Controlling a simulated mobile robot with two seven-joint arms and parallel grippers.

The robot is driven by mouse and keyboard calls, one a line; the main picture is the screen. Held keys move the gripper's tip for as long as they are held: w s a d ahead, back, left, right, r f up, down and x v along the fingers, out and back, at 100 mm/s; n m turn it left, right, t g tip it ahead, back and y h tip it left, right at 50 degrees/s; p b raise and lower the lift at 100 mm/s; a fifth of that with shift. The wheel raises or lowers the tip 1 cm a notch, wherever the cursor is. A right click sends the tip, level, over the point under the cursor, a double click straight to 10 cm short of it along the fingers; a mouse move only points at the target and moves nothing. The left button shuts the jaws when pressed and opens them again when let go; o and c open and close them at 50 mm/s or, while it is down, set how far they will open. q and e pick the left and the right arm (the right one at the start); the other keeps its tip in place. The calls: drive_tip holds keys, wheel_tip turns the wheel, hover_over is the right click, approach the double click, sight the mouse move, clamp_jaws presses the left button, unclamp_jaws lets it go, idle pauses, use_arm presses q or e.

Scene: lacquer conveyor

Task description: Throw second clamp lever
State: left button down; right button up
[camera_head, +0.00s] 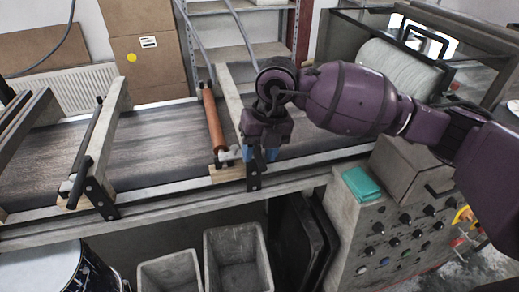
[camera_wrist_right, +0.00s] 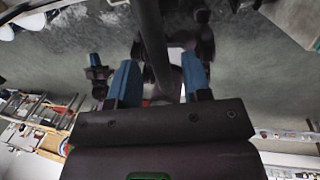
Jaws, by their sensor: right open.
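My right gripper (camera_head: 262,148), with blue fingers, is at the front edge of the conveyor, by the near end of the frame with the orange-brown roller (camera_head: 213,118). A short black clamp lever (camera_head: 257,160) on a black bracket (camera_head: 253,179) shows there, partly hidden by the gripper. In the right wrist view the blue fingers (camera_wrist_right: 160,82) stand apart, with a dark bar (camera_wrist_right: 152,38) passing between them. The bar appears to be the lever; contact cannot be told. My left gripper is not in view.
The dark conveyor belt (camera_head: 150,147) runs across the scene. A control box (camera_head: 385,225) with knobs and a teal cloth (camera_head: 361,184) stands at front right. Two grey bins (camera_head: 236,253) are below the conveyor. Cardboard boxes (camera_head: 146,52) stand behind.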

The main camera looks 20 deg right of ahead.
wheel_tip(320, 180, up, 11)
drive_tip(key=d, duration=0.2)
drive_tip(key=shift+f, duration=0.2)
idle(0.4)
